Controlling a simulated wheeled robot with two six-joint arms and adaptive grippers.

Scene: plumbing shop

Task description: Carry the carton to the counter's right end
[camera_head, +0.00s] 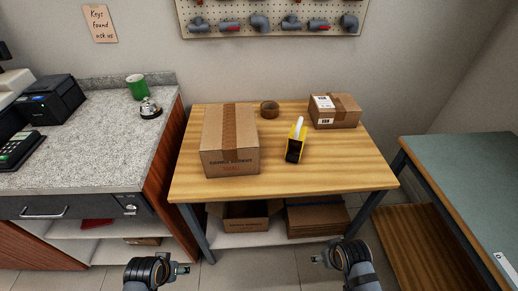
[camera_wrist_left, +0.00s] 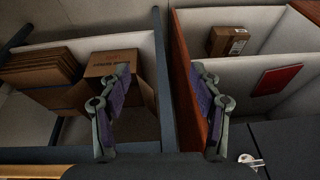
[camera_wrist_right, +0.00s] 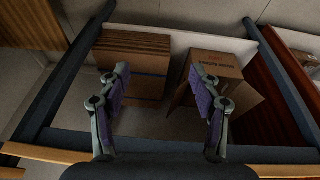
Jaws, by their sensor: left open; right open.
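A closed brown carton (camera_head: 230,152) with a tape strip stands upright on the wooden packing table (camera_head: 330,182), left of the table's middle. The speckled grey counter (camera_head: 85,135) is to the left of the table; its right end (camera_head: 160,90) is beside the table's left edge. My left gripper (camera_head: 184,268) is open and empty, low in front of the table. My right gripper (camera_head: 320,259) is open and empty, also low in front of the table. Both are apart from the carton. Neither wrist view shows this carton; they show the shelf below the table.
On the table are a tape dispenser (camera_head: 297,140), a tape roll (camera_head: 270,109) and a smaller labelled box (camera_head: 334,111). A bell (camera_head: 150,109) and green mug (camera_head: 136,87) stand near the counter's right end. An open box (camera_head: 246,216) and flat cardboard (camera_head: 316,218) lie below.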

